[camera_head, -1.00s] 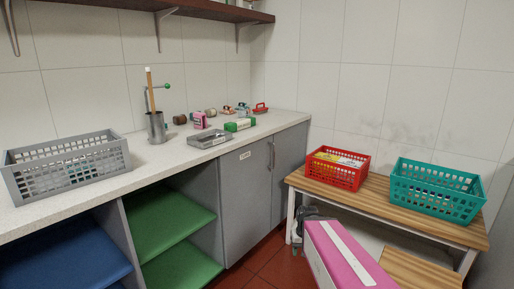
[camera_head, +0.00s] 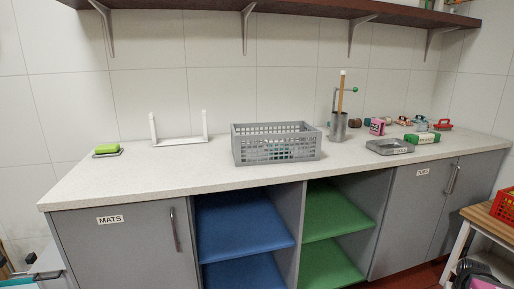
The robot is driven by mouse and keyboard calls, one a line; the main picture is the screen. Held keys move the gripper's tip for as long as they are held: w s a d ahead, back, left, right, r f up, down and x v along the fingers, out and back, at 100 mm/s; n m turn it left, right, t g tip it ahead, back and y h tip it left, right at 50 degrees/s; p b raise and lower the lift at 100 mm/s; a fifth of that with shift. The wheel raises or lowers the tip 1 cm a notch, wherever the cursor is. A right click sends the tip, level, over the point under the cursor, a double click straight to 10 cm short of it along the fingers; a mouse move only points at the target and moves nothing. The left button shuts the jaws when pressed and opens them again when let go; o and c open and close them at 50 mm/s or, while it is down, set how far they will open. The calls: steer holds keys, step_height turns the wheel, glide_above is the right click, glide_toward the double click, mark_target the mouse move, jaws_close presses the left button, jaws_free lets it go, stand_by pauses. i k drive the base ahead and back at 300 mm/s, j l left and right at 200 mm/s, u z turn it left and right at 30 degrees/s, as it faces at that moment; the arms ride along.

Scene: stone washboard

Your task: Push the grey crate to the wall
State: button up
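The grey crate (camera_head: 277,153) stands upright on the pale speckled counter (camera_head: 150,174), near the middle of the view. It is a plastic basket with slotted sides and an open top. Its front base is set back from the counter's front edge. The tiled wall (camera_head: 220,95) rises behind it. The crate hides the counter behind it, so I cannot tell how wide the gap to the wall is. My gripper is not in view.
A white bracket-like stand (camera_head: 180,141) is left of the crate, and a green sponge on a dish (camera_head: 107,149) is further left. A metal pot with a stick (camera_head: 338,125) stands close to its right, then a grey tray (camera_head: 389,147). A shelf (camera_head: 290,8) overhangs.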

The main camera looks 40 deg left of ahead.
mark_target(246, 154)
steer(key=k+j+u, duration=0.5)
steer(key=j, duration=0.15)
steer(key=j+u, duration=0.35)
steer(key=u, duration=0.35)
steer(key=i+l+u, duration=0.25)
steer(key=i+l, duration=0.2)
steer(key=i+l+u, duration=0.25)
steer(key=i+l, duration=0.25)
steer(key=l, duration=0.1)
